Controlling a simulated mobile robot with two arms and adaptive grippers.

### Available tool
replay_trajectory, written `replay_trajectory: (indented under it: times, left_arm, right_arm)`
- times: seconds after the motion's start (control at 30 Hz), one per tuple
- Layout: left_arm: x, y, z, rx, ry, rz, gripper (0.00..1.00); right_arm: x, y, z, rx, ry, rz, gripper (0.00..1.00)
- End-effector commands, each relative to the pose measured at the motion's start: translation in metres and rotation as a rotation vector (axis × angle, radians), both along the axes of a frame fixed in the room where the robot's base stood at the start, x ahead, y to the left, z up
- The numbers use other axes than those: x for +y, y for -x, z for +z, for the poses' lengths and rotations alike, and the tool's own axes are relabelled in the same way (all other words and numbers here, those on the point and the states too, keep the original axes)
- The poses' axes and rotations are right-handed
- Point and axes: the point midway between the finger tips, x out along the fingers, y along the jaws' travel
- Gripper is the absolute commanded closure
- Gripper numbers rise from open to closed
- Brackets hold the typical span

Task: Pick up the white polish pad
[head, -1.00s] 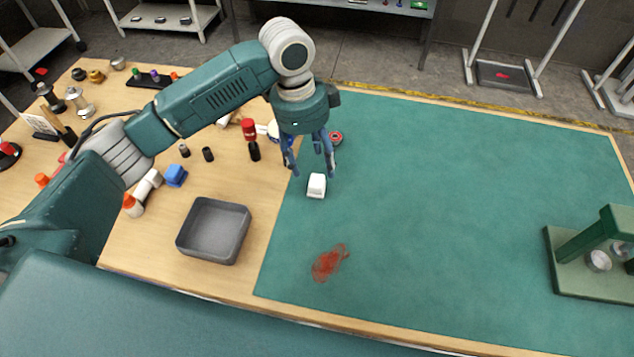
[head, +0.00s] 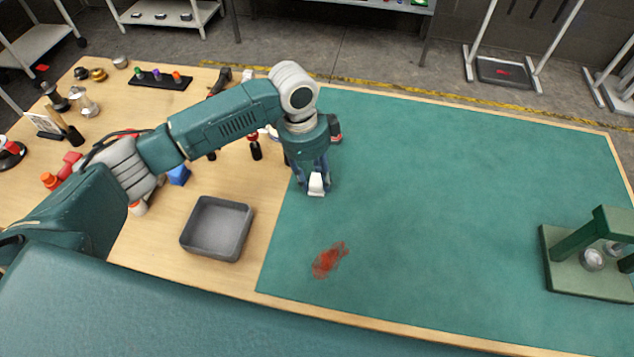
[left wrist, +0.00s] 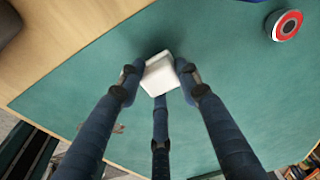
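The white polish pad (head: 316,184) is a small white block at the left part of the green mat (head: 450,200). My left gripper (head: 314,188) points down over it, with its fingers around the pad. In the left wrist view the pad (left wrist: 159,74) sits between the tips of my three dark blue fingers, which close in against its sides. The pad's underside is hidden, so I cannot tell whether it still rests on the mat. My right gripper is in neither view.
A grey open tray (head: 187,238) stands on the wood left of the mat. A red smear (head: 328,260) marks the mat's front left. A green stand (head: 575,272) is at the right. The mat's middle is clear.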

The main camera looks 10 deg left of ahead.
Motion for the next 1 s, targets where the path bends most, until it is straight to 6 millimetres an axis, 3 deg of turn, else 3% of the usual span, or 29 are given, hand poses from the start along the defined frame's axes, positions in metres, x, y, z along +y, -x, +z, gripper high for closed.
replay_trajectory:
  times: [0.03, 0.1, 0.63, 0.77, 1.0]
  left_arm:
    - [0.000, 0.000, 0.000, 0.000, 0.000, 0.000, 0.84]
    - [0.000, 0.000, 0.000, 0.001, 0.000, 0.000, 0.94]
    - [-0.001, 0.000, 0.009, -0.001, 0.002, -0.002, 0.94]
    - [-0.001, -0.001, 0.026, -0.004, 0.003, 0.000, 0.94]
    - [-0.001, -0.002, 0.079, -0.005, 0.003, -0.001, 0.94]
  right_arm:
    - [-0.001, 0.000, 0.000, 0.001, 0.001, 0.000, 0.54]
    - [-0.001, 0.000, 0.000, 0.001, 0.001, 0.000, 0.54]
    - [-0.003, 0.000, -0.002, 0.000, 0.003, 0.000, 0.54]
    - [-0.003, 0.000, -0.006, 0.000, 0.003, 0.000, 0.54]
    - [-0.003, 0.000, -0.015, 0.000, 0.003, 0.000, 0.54]
